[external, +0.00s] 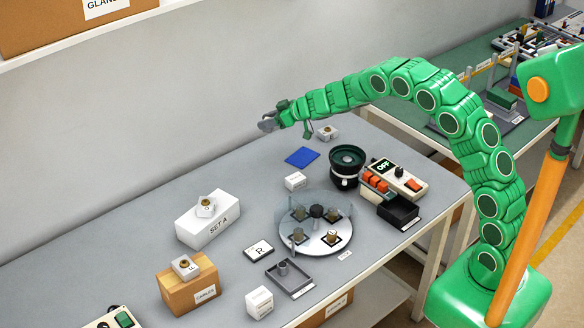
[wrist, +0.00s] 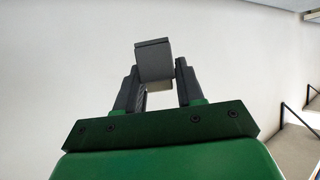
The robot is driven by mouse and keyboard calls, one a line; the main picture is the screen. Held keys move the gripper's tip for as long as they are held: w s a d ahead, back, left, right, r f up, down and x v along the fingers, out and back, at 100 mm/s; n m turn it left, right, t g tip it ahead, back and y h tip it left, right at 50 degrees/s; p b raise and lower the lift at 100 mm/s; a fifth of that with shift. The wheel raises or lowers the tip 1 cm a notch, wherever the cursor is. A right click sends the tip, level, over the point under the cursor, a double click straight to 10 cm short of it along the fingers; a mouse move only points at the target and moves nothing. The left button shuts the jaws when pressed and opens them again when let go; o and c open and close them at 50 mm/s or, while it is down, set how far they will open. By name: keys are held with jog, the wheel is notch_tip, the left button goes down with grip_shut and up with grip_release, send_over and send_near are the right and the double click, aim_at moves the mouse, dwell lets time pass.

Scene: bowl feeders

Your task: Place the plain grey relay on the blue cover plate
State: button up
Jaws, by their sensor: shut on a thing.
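The blue cover plate (external: 302,157) lies flat and bare at the back of the grey table. My gripper (external: 268,122) is raised above the table, to the left of the plate in the external view. In the wrist view my gripper (wrist: 157,88) is shut on a plain grey block, which looks like the grey relay (wrist: 153,60). The relay stands out past the fingertips, against the wall.
A block with a brass knob (external: 327,133) stands behind the plate. A white block (external: 295,181) and a black bowl feeder (external: 346,164) are in front of it. A round disc with several parts (external: 318,248) stands nearer. The table left of the plate is clear.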

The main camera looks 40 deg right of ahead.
aim_at(303, 157)
jog(key=s+d+f+n+g+y, duration=0.1)
jog(key=d+f, duration=0.2)
jog(key=d, duration=0.3)
jog(key=s+d+f+n+g+y, duration=0.1)
jog(key=d+f, duration=0.2)
jog(key=d, duration=0.4)
jog(key=shift+s+f, duration=0.15)
jog(key=shift+f, duration=2.35)
jog(key=shift+s+f, duration=0.1)
jog(key=shift+f, duration=2.35)
jog(key=shift+f, duration=0.15)
jog(key=o, duration=1)
jog(key=shift+o, duration=0.2)
